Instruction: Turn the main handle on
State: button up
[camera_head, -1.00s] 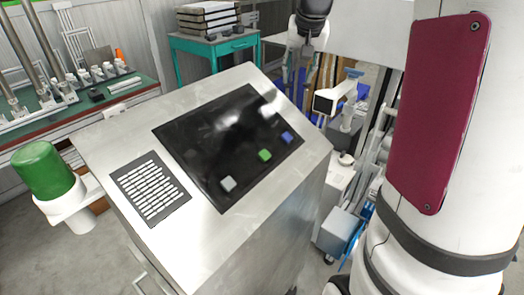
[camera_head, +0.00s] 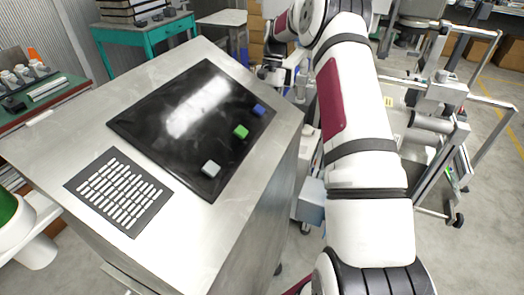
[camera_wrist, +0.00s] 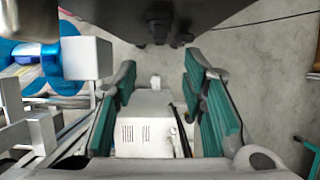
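I cannot pick out a main handle with certainty in either view. A metal console (camera_head: 60,125) stands at the left and centre of the head view. Its sloped top has a dark panel (camera_head: 165,135) with a white, a green and a blue button. My gripper (camera_wrist: 160,75) is open in the wrist view, its two teal-padded fingers apart with nothing held between them. A white slotted box (camera_wrist: 145,132) shows beyond and between the fingers. In the head view my gripper (camera_head: 277,74) is small and partly hidden beyond the console's far right edge.
A pale grey box (camera_head: 311,201) is low beside the console's right side. A grey block (camera_wrist: 87,58) is close left of the fingers in the wrist view. A metal-framed machine (camera_head: 440,110) stands at the right. A teal table (camera_head: 145,37) is behind. Open floor shows at right.

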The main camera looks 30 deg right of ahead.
jog(key=x, duration=1.3)
jog(key=shift+f, duration=0.3)
jog(key=shift+c, duration=0.3)
jog(key=shift+s, duration=0.1)
grip_shut()
